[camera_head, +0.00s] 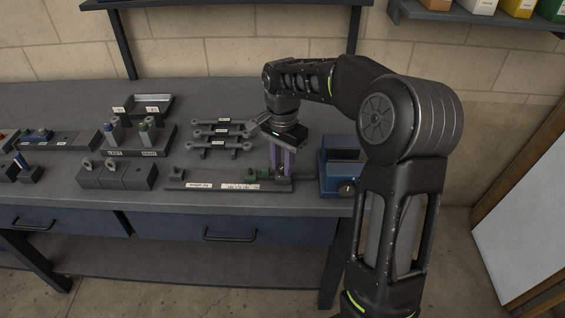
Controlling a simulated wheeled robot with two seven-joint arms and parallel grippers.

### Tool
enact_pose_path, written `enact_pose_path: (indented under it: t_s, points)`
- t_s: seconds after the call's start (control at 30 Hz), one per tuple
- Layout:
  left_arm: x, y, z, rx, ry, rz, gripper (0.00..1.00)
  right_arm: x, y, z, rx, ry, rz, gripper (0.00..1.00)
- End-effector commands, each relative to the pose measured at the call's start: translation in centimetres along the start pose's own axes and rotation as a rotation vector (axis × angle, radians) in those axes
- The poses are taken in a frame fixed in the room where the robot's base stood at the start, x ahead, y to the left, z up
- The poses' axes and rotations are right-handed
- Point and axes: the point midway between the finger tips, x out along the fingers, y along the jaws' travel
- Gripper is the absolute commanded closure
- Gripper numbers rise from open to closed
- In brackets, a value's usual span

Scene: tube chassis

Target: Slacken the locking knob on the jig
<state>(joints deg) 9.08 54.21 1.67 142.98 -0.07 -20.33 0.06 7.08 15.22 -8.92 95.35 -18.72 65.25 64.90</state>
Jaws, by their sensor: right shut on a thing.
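The jig (205,186) is a long flat grey fixture with white labels and small green blocks, lying near the bench's front edge. My right gripper (283,168) points down over the jig's right end, with narrow purple parts below its dark body. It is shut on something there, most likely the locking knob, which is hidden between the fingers. I cannot tell how far the knob is turned. My left gripper is not in view.
A blue vise-like block (340,178) stands close to the right of the gripper. A rack of grey wrench-like bars (218,134) is behind the jig. A labelled stand (140,139) and grey blocks (115,174) are to the left. Drawers (232,229) are below.

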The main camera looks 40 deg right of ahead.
Motion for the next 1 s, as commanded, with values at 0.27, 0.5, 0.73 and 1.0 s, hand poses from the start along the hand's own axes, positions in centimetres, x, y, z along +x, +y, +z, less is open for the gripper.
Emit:
enact_pose_path:
  t_s: [0.27, 0.5, 0.73, 1.0]
  points:
    - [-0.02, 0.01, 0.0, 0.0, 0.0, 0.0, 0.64, -0.02, 0.0, 0.0, -0.014, 0.0, 0.0, 1.0]
    - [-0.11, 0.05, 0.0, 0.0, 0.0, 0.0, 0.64, -0.04, 0.01, 0.0, -0.087, 0.0, 0.0, 1.0]
    - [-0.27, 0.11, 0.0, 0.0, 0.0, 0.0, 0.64, -0.05, 0.04, -0.02, -0.235, 0.0, 0.0, 1.0]
    - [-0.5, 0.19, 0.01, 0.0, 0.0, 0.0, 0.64, -0.05, 0.11, -0.05, -0.478, 0.001, 0.0, 1.0]
